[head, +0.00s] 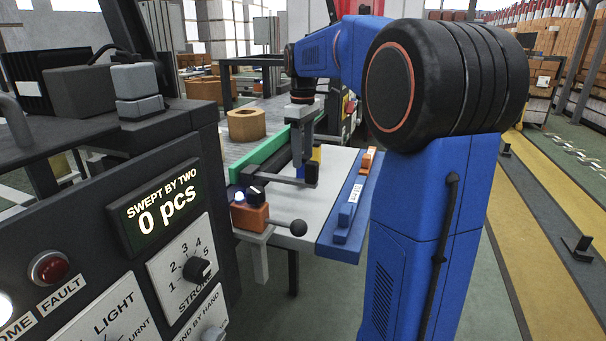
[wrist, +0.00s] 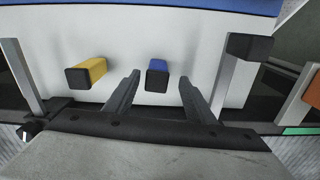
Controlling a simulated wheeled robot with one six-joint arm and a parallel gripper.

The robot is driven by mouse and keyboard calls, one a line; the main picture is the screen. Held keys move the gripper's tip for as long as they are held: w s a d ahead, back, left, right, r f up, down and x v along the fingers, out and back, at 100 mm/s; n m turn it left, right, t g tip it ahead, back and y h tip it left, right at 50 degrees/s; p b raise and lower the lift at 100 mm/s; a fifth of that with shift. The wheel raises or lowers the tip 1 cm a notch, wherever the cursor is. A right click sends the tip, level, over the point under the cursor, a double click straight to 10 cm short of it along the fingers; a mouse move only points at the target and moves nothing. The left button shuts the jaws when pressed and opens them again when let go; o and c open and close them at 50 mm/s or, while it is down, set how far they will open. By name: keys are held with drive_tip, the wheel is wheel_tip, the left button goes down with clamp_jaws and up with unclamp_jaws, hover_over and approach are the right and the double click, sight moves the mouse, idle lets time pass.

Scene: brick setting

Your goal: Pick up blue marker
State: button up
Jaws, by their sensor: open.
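The blue marker (wrist: 157,75) is a short blue block with a dark end face, on the pale tabletop in the wrist view. A similar yellow marker (wrist: 85,73) lies to its left. My gripper (wrist: 160,82) is open, its two dark fingers on either side of the blue marker with visible gaps; I cannot tell how far above the table they are. In the head view my gripper (head: 307,172) points down over the pale table (head: 335,168). A bit of yellow shows behind it, and the blue marker is mostly hidden there.
A dark bar (head: 275,178) on posts crosses close to my gripper. A green rail (head: 262,158) runs behind it. An orange control box (head: 249,215) with a ball-ended lever stands at the near left. A blue ledge (head: 340,222) borders the table's right side.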

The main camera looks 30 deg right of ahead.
drive_tip(key=shift+w+d+f, duration=0.1)
drive_tip(key=shift+f, duration=1.55)
drive_tip(key=shift+w+d+f, duration=0.1)
drive_tip(key=shift+f, duration=1.5)
drive_tip(key=c, duration=1.1)
